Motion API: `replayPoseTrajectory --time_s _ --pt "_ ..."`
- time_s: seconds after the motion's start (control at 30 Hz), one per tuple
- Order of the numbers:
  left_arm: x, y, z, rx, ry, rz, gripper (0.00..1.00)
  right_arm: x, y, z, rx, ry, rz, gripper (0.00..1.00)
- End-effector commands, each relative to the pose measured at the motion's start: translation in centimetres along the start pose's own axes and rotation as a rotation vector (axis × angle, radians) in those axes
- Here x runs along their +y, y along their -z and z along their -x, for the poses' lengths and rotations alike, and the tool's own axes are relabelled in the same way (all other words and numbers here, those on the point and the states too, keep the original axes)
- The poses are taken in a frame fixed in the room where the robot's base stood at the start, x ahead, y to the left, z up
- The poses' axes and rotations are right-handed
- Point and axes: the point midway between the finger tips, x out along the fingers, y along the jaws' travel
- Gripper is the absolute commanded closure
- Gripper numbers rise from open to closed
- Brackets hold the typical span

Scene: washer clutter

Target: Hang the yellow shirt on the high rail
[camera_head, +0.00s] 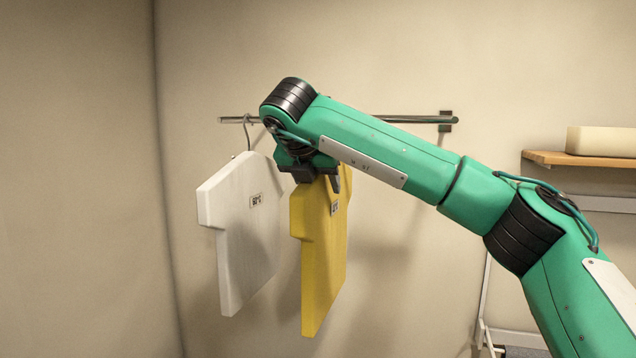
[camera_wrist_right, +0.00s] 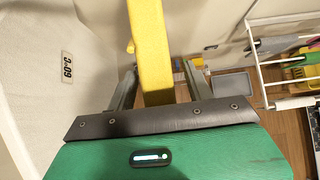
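The yellow shirt (camera_head: 322,250) is a stiff, shirt-shaped panel hanging upright below the rail (camera_head: 400,119), right of the white shirt. My right gripper (camera_head: 320,177) is at its top edge. In the right wrist view, the yellow shirt (camera_wrist_right: 150,50) passes between the fingers of my right gripper (camera_wrist_right: 160,85), with a visible gap on each side, so the gripper looks open around it. My arm hides the shirt's hanger hook and part of the rail, so I cannot tell whether the hook sits on the rail. My left gripper is not in view.
A white shirt (camera_head: 240,225) hangs from the rail by a hook, close to the left of the yellow one. A wooden shelf (camera_head: 590,160) with a pale block stands right. The right wrist view shows a white rack (camera_wrist_right: 265,60) at the right.

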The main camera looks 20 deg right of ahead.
Motion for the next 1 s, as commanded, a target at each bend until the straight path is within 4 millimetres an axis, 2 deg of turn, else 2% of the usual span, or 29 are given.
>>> replayPoseTrajectory --time_s 0.27,0.37,0.7,0.8,1.0 --pt "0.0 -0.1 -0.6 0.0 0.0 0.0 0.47 0.1 0.1 0.7 -0.001 -0.001 0.0 0.47" --pt "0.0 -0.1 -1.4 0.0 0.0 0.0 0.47 0.1 0.2 2.1 -0.002 -0.002 0.0 0.47" --pt "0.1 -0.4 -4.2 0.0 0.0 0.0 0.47 0.0 0.1 10.0 -0.004 -0.001 -0.002 0.47" --pt "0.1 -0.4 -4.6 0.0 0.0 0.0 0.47 0.0 0.1 11.6 -0.003 -0.001 -0.002 0.47" --pt "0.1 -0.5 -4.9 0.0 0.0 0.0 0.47 0.0 0.1 13.3 -0.001 0.0 -0.001 0.47"
